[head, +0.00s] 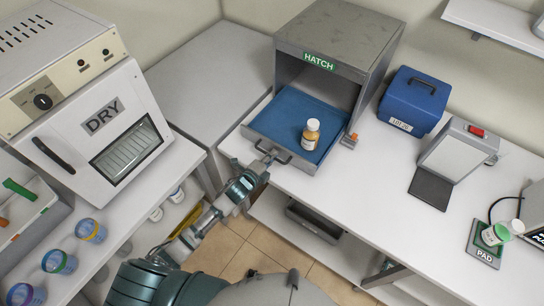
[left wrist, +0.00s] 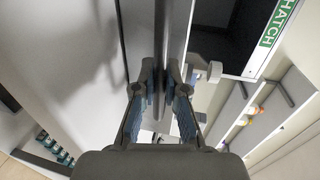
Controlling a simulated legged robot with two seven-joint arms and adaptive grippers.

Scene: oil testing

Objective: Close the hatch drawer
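The grey hatch (head: 340,45), marked HATCH in green, stands at the back of the white counter. Its drawer (head: 285,118), with a blue floor, is pulled out toward me. An amber bottle with a white cap (head: 311,134) stands upright in the drawer. The dark drawer handle (head: 284,158) is on the drawer's front. My left gripper (head: 268,160) is at this handle. In the left wrist view my left gripper (left wrist: 160,80) has its fingertips close together on a dark upright bar, which appears to be the handle. My right gripper is not in view.
A white DRY oven (head: 100,130) stands at the left. A blue case (head: 413,100), a grey device with a red switch (head: 458,150) and a PAD device (head: 485,245) are on the counter at the right.

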